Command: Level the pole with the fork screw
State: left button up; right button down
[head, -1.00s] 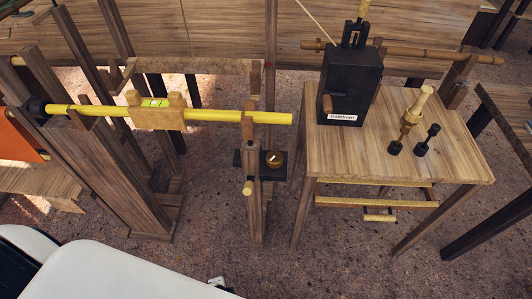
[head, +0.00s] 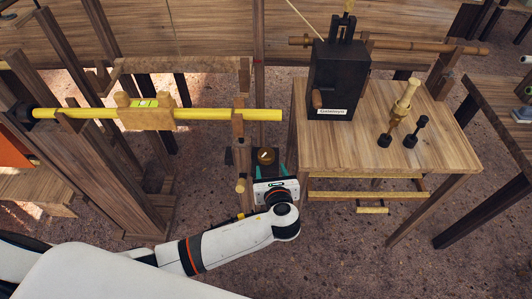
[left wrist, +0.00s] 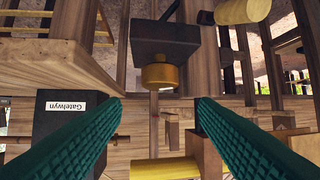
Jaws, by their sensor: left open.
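The yellow pole (head: 215,115) lies across a wooden post on the left and a wooden fork on the right, nearly level in the head view. A wooden block with a green vial (head: 145,103) sits on it; I cannot read the bubble. The brass knob of the fork screw (head: 265,156) is at a black block beside the fork post (head: 241,155). My left gripper (head: 269,171) is open just in front of the knob. In the left wrist view, its green fingers (left wrist: 160,106) are apart, with the knob (left wrist: 158,76) centred beyond their tips. My right gripper is out of view.
A wooden table (head: 440,160) on the right carries a black box (head: 338,85) labelled Gatelwyn and several turned pieces. Its left leg is close to my left gripper. A short yellow peg (head: 240,185) sticks out below the fork. The gravel floor is open in front.

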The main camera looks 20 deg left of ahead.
aim_at(267, 155)
pick_arm(q)
jog(key=x, duration=1)
jog(key=shift+w+a+f, duration=0.2)
jog(key=shift+w+f, duration=0.05)
jog(key=shift+w, duration=0.05)
jog(key=shift+c, duration=0.5)
